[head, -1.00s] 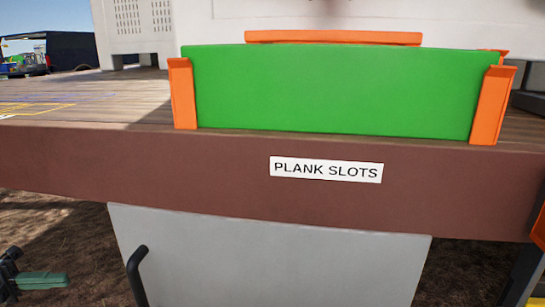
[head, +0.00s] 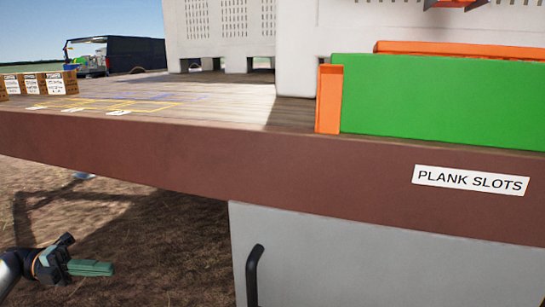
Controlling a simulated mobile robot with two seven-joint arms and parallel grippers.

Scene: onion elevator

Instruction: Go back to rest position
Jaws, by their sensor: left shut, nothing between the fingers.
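My left gripper (head: 92,268) shows at the lower left of the head view, with green fingers pointing right. It is shut and empty, over the bare ground below the table edge and apart from everything. My right gripper is not in view.
A wooden table (head: 190,152) with a brown front edge crosses the view. A grey panel (head: 350,260) with a black handle (head: 253,277) is below. Small crates (head: 35,83) stand far left.

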